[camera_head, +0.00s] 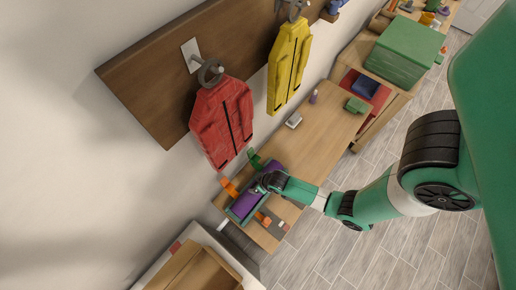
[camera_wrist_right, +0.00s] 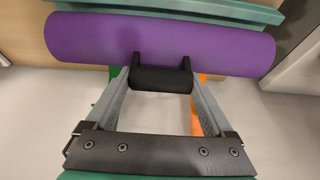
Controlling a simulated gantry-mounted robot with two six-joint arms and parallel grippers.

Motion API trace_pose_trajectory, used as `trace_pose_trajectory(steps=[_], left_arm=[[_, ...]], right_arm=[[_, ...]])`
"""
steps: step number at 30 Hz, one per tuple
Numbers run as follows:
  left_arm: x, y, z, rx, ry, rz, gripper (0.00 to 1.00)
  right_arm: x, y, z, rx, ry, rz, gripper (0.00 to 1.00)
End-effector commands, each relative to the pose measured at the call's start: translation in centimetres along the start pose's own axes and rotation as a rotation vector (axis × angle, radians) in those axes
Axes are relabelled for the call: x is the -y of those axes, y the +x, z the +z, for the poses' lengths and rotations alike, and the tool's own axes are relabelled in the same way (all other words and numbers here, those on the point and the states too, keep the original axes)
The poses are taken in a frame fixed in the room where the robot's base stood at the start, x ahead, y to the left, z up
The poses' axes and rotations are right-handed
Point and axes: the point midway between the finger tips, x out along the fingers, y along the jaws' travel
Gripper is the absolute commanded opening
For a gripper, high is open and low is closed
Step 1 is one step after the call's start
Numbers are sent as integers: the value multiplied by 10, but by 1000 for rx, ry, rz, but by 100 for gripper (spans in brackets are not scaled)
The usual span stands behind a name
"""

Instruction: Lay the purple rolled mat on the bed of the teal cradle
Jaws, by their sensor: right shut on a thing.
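The purple rolled mat (camera_head: 243,206) is at the near end of the wooden bench, partly covered by my right gripper (camera_head: 261,188). In the right wrist view the mat (camera_wrist_right: 90,40) runs across the top, with a black handle (camera_wrist_right: 160,79) on its near side. My right gripper (camera_wrist_right: 160,82) is shut on that handle, a grey finger at each end. The teal cradle (camera_head: 232,215) shows around the mat, and its rail (camera_wrist_right: 200,10) shows behind the mat in the wrist view. I cannot tell whether the mat touches the bed. My left gripper is not in view.
A red jacket (camera_head: 222,120) and a yellow jacket (camera_head: 290,65) hang above the bench (camera_head: 312,152).

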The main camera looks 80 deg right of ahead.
Motion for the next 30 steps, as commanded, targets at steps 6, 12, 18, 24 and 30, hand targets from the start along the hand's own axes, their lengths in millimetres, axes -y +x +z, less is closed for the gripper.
trace_pose_trajectory(steps=[6, 12, 18, 24, 30], left_arm=[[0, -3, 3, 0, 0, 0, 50], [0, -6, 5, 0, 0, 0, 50], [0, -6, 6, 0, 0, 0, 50], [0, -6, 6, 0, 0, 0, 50], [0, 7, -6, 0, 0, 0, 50]], right_arm=[[0, 5, 1, -2, 0, 0, 0], [0, 9, 3, -2, 0, 0, 0], [0, 10, 3, -2, 0, 0, 100], [0, 9, 4, 1, 0, 0, 100], [1, -7, -1, 0, -2, -1, 100]])
